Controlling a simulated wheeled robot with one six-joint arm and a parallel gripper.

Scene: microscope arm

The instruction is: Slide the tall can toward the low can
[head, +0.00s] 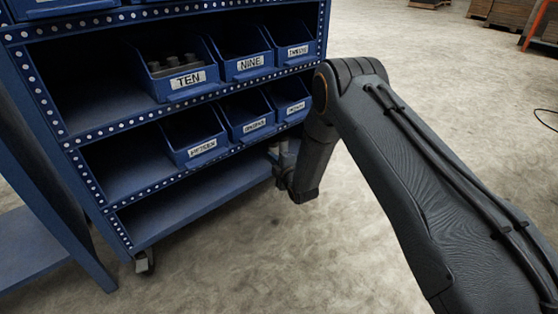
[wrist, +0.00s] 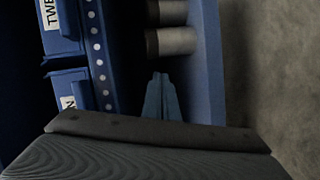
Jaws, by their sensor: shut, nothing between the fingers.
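Two grey cylindrical cans show at the top of the wrist view, where the picture is turned sideways. The nearer can (wrist: 172,41) is close beyond my fingertips, with a small gap seeming to part them. The farther can (wrist: 168,12) is beside it and cut by the top edge. I cannot tell for certain which is the tall can and which the low one. My gripper (wrist: 160,76) is shut and empty, its fingers together and pointing at the nearer can. In the head view my arm hides most of this area.
The cans are on a blue shelf surface (wrist: 208,60) of the rack. Blue labelled bins (head: 192,135) fill the shelf above, beside a perforated rack edge (wrist: 98,55). The bottom shelf (head: 180,205) is clear at left. Open concrete floor (head: 300,255) lies in front.

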